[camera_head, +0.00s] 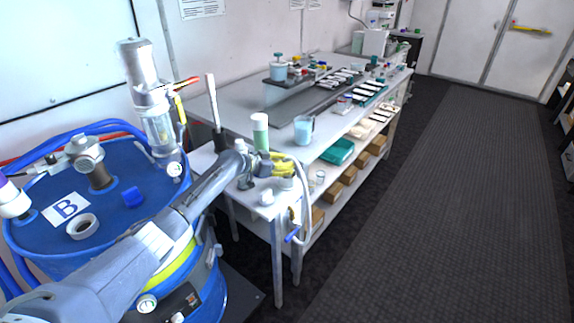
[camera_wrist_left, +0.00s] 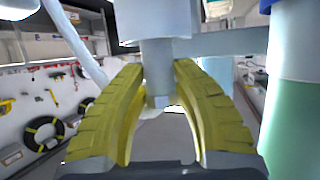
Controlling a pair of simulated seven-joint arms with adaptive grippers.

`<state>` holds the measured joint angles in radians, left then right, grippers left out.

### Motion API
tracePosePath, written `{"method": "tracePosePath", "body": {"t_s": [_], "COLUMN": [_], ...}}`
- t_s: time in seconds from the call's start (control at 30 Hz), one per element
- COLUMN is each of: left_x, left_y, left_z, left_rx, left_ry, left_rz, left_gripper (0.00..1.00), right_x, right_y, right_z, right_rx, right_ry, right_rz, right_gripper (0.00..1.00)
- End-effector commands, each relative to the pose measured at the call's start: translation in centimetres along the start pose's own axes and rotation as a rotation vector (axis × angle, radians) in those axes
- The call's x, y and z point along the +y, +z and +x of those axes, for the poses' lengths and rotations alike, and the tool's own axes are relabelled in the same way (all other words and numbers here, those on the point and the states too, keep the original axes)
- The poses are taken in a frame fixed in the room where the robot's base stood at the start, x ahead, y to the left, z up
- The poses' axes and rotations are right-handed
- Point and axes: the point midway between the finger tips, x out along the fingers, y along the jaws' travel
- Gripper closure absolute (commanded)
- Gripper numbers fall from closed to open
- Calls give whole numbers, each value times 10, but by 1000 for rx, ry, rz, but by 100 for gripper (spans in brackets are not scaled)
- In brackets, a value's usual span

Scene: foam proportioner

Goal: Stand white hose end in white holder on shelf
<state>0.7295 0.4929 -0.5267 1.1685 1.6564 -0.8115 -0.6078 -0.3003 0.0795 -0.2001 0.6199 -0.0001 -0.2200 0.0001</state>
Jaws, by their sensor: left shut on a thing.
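My left gripper (camera_head: 287,165), with yellow ribbed fingers, is over the near end of the white bench. In the left wrist view, its fingers (camera_wrist_left: 158,95) are closed around the narrow grey-white neck of the white hose end (camera_wrist_left: 155,22). The white hose (camera_head: 304,205) loops down in front of the bench edge; it also shows at upper left in the left wrist view (camera_wrist_left: 75,42). A small white piece (camera_head: 266,197) is at the bench's near corner, below the gripper; I cannot tell if it is the holder. My right gripper is not in view.
A green bottle with a pale top (camera_head: 261,132) stands close beside the gripper. A blue drum (camera_head: 150,215) is at left, under my left arm.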

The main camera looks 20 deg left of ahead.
Motion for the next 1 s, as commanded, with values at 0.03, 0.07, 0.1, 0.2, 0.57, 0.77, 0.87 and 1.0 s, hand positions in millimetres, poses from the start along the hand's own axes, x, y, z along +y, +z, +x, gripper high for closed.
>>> {"method": "tracePosePath", "body": {"t_s": [0.03,0.07,0.1,0.2,0.57,0.77,0.87,1.0], "left_x": [0,0,0,0,0,0,0,0], "left_y": [0,0,0,2,8,9,9,10], "left_z": [0,0,1,1,4,4,4,4], "left_rx": [2,2,2,2,2,2,1,-1], "left_ry": [0,0,0,0,0,-1,0,0], "left_rz": [-1,-1,-1,-1,0,-1,0,0], "left_gripper": [100,100,100,100,100,64,64,64], "right_x": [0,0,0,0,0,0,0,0], "right_y": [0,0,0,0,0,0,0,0], "right_z": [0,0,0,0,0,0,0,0], "right_rx": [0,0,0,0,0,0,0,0], "right_ry": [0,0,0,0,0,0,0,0], "right_rz": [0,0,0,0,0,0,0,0], "right_gripper": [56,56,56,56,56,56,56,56]}}
